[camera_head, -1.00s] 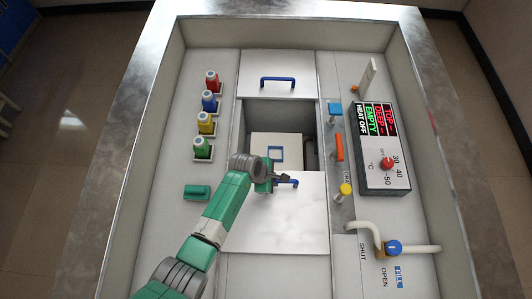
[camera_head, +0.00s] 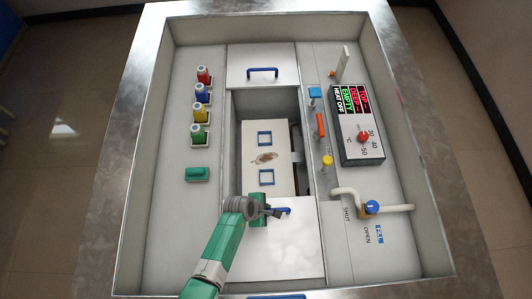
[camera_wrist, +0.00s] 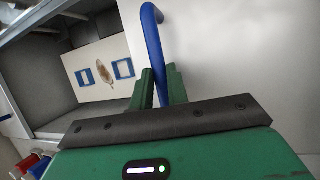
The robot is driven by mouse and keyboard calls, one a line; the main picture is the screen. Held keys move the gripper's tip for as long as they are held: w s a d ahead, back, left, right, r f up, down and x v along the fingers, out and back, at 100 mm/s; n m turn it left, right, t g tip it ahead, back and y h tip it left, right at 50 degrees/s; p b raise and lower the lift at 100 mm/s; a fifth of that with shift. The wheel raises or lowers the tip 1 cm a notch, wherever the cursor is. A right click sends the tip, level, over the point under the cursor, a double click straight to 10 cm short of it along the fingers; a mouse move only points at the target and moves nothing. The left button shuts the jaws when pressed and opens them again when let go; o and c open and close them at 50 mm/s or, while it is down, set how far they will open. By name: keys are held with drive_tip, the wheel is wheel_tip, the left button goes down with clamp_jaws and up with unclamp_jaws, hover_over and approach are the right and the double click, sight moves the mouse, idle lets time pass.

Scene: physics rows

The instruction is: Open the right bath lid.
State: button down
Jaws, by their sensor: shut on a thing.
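The near white lid (camera_head: 270,245) lies flat over the near end of the bath (camera_head: 240,150) in the head view. My gripper (camera_head: 272,211) is shut on the blue handle (camera_head: 284,211) at the lid's far edge. In the wrist view the blue handle (camera_wrist: 152,45) rises between the two green fingers (camera_wrist: 160,88). The far white lid (camera_head: 262,58) covers the far end and has its own blue handle (camera_head: 262,71). Between the lids the bath is open. Inside is a pale panel (camera_head: 281,143) with blue square frames and a brown mark.
Several coloured bottles (camera_head: 200,112) and a green block (camera_head: 197,173) stand on the left deck. On the right are coloured levers (camera_head: 320,124), a control box (camera_head: 360,125) and a pipe with a blue valve (camera_head: 371,207). Raised walls surround the deck.

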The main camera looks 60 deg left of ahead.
idle(0.3)
drive_tip(key=c, duration=1.4)
unclamp_jaws()
drive_tip(key=shift+o, duration=0.2)
drive_tip(key=p+v, duration=0.1)
drive_tip(key=v, duration=0.7)
drive_tip(key=shift+w, duration=0.1)
